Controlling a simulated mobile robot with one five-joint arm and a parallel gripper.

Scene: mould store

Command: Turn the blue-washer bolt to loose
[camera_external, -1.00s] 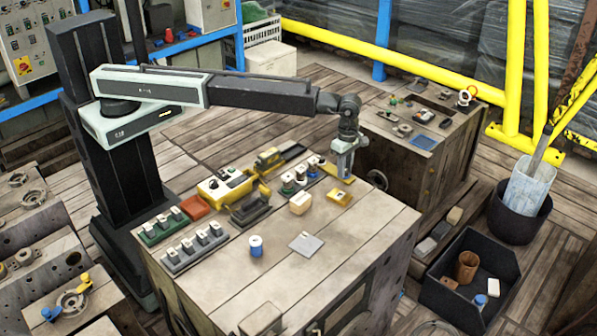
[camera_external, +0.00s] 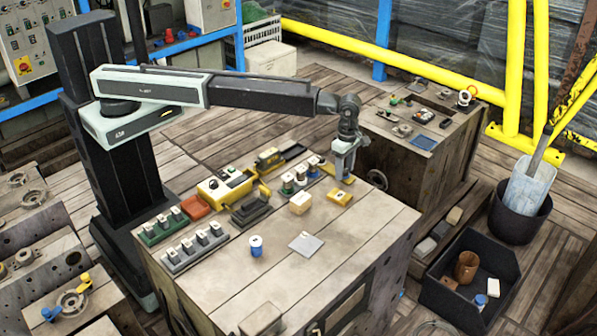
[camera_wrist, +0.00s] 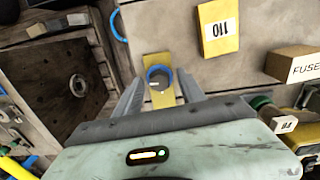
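The blue-washer bolt (camera_wrist: 158,80) shows in the wrist view as a dark round head with a pale mark, ringed by a blue washer. It sits on a narrow yellow plate (camera_wrist: 163,99), whose end also shows in the external view (camera_external: 328,170). My gripper (camera_wrist: 159,73) is open, with one finger on each side of the bolt and a visible gap to the head. In the external view my gripper (camera_external: 343,174) is low over the bench's far right edge and hides the bolt. I cannot read any tight or loose marking.
A yellow tag (camera_wrist: 217,27) marked 110 and a box (camera_wrist: 294,64) marked FUSE lie near the plate. Spools (camera_external: 300,177) stand left of my gripper. A blue-and-white spool (camera_external: 256,246) and grey plate (camera_external: 306,243) lie nearer the front. The bench's front right top is clear.

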